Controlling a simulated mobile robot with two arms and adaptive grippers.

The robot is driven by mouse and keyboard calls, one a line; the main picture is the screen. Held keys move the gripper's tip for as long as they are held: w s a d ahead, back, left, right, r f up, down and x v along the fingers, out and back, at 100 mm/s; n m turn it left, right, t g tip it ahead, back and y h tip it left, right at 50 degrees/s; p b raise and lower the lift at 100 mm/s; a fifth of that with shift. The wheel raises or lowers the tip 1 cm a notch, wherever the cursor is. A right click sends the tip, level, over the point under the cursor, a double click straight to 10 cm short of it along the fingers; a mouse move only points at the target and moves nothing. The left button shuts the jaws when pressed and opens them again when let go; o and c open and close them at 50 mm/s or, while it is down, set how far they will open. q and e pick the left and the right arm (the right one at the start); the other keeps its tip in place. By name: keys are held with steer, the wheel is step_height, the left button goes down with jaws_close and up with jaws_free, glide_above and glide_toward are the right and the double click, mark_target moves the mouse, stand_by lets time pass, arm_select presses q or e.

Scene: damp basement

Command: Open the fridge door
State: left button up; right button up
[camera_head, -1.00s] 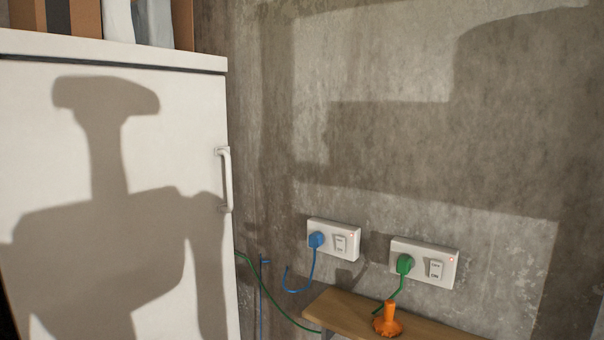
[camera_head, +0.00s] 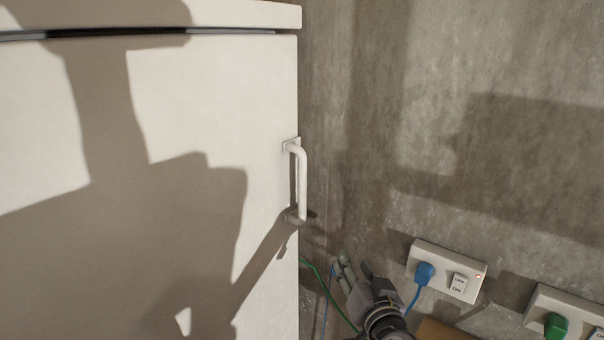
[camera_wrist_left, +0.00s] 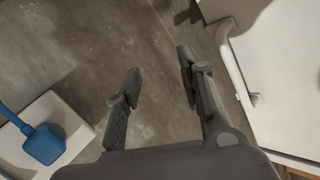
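The white fridge door (camera_head: 200,115) fills the left of the head view and looks shut. Its white bar handle (camera_head: 301,182) stands upright at the door's right edge. My left gripper (camera_head: 354,266) is below and to the right of the handle, apart from it, in front of the wall. In the left wrist view, its two fingers (camera_wrist_left: 160,62) are spread with nothing between them. The handle (camera_wrist_left: 232,62) shows there to the right of the fingers, with the door (camera_wrist_left: 285,80) beyond. My right gripper is in neither current view.
A wall socket (camera_head: 447,271) with a blue plug (camera_head: 424,273) is just right of my left gripper. Another socket (camera_head: 568,310) with a green plug (camera_head: 556,326) is farther right. Cables hang near the gripper, and a wooden shelf (camera_head: 436,331) lies below.

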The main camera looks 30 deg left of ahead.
mark_target(304, 190)
arm_select(q)
steer(key=s+a+r+n+g+y+p, duration=0.1)
steer(key=s+r+n+y, duration=0.15)
steer(key=r, duration=0.35)
steer(key=s+a+r+n+y, duration=0.1)
steer(key=s+r+n, duration=0.25)
steer(key=r, duration=0.35)
steer(key=shift+h, duration=0.25)
steer(key=p+x, duration=0.2)
steer(key=x, duration=0.3)
steer(key=p+x, duration=0.2)
steer(key=x, duration=0.4)
steer(key=f+p+x, duration=0.1)
steer(key=p+x, duration=0.2)
steer(key=x, duration=0.3)
steer(key=shift+s+a, duration=0.15)
steer(key=shift+s, duration=0.1)
steer(key=shift+f, duration=0.1)
arm_select(e)
step_height(304, 190, up, 9)
steer(key=shift+s+d+f, duration=0.15)
steer(key=shift+d, duration=0.15)
arm_select(q)
steer(key=shift+c, duration=0.2)
arm_select(e)
steer(key=shift+d, duration=0.15)
arm_select(q)
steer(key=shift+c, duration=0.7)
jaws_close()
